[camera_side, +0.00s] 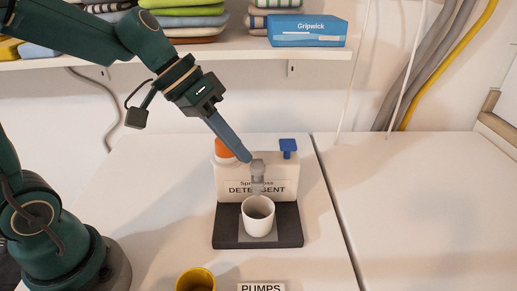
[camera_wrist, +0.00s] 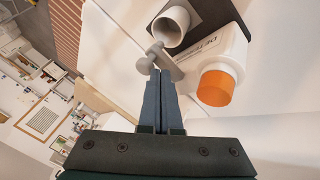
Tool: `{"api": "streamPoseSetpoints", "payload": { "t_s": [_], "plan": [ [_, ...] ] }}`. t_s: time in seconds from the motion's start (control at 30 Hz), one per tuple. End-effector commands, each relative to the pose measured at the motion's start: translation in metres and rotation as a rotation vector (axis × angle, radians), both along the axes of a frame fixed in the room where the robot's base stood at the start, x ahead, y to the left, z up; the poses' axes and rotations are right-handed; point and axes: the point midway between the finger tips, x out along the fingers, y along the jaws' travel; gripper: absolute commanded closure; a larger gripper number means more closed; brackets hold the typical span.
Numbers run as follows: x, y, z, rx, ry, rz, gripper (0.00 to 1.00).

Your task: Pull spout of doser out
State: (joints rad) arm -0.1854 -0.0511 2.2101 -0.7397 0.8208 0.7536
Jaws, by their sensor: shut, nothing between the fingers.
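The doser is a white detergent container (camera_side: 230,185) with an orange cap (camera_side: 226,149) and a blue knob (camera_side: 288,147) on top. Its grey spout (camera_side: 258,178) is on the front, above a white cup (camera_side: 258,215). My gripper (camera_side: 247,157) is shut and empty, with its fingertips at the top of the spout in the side view. In the wrist view my gripper (camera_wrist: 161,72) points at the grey spout (camera_wrist: 155,56), its tips close to it; I cannot tell whether they touch. The orange cap (camera_wrist: 215,88) and cup (camera_wrist: 171,26) also show there.
The cup stands on a dark tray (camera_side: 228,240) in front of the container. A yellow cup (camera_side: 196,281) and a "PUMPS" label (camera_side: 261,287) are at the front edge. A shelf (camera_side: 200,53) with folded cloths and a blue box (camera_side: 306,31) is above. The right tabletop is clear.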

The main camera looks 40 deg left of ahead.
Motion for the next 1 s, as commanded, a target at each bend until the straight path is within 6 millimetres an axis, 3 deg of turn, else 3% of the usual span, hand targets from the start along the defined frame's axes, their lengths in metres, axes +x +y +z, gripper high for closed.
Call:
{"api": "streamPoseSetpoints", "payload": {
  "t_s": [0.4, 0.67, 1.0],
  "plan": [
    [-0.001, -0.003, 0.000, 0.000, 0.000, 0.000, 1.00],
    [-0.010, -0.020, -0.002, -0.003, 0.004, -0.005, 1.00],
    [-0.012, -0.020, -0.004, -0.006, 0.015, -0.007, 1.00]
  ]
}}
